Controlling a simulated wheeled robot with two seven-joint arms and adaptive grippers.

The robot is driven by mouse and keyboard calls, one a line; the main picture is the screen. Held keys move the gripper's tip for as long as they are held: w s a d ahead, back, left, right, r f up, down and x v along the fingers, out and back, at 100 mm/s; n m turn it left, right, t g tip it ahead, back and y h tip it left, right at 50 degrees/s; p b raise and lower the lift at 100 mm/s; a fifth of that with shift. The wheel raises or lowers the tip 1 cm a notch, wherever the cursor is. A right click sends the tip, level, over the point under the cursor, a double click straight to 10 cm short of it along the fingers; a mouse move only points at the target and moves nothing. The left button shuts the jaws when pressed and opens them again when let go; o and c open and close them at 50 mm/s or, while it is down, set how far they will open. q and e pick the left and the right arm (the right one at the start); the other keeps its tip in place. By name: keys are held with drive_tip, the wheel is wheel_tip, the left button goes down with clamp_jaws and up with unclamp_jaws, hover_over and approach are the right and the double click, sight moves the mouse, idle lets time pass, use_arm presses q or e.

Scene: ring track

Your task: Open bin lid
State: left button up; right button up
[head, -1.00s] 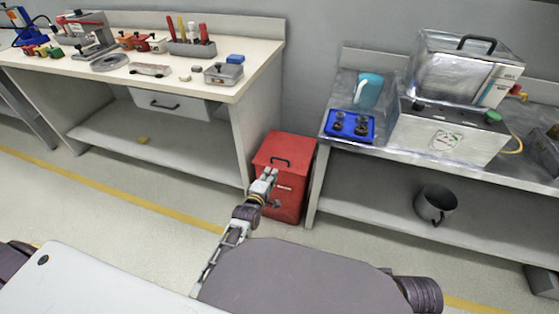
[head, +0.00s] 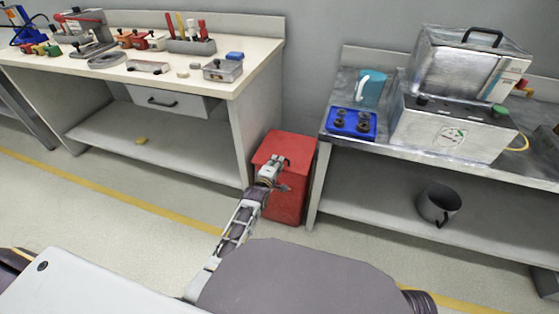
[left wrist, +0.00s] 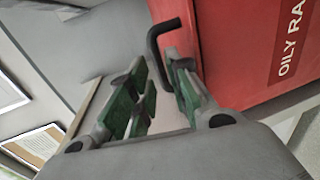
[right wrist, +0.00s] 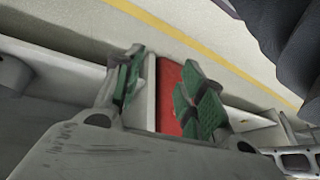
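The red bin (head: 290,195) stands on the floor between the two benches, its lid down. In the head view my left gripper (head: 271,168) is over the lid and hides most of the lid's handle. In the left wrist view the dark, bent lid handle (left wrist: 157,42) reaches between the fingertips of my left gripper (left wrist: 160,85). The fingers are apart, with a gap around the handle. White lettering shows on the red bin (left wrist: 245,50). In the right wrist view my right gripper (right wrist: 155,90) is open and empty, with a red surface visible beyond it.
A white-topped workbench (head: 130,80) with tools stands left of the bin. A metal bench (head: 390,150) with a machine (head: 455,130) and a blue tray (head: 350,123) stands close on the right. The floor in front is clear.

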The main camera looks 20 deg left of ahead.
use_arm(q)
drive_tip(key=shift+w+f+b, duration=0.25)
drive_tip(key=shift+w+b, duration=0.15)
drive_tip(key=shift+w, duration=0.7)
drive_tip(key=shift+w+f+b, duration=0.1)
drive_tip(key=shift+w+b, duration=0.2)
drive_tip(key=shift+w, duration=0.6)
use_arm(e)
drive_tip(key=shift+t+y, duration=0.3)
drive_tip(key=shift+t, duration=0.1)
drive_tip(key=f, duration=0.2)
drive_tip(key=a+f, duration=0.1)
drive_tip(key=shift+w+a+f, duration=0.15)
drive_tip(key=shift+f, duration=0.25)
use_arm(q)
clamp_jaws()
use_arm(e)
drive_tip(key=shift+f, duration=0.1)
drive_tip(key=shift+d, duration=0.2)
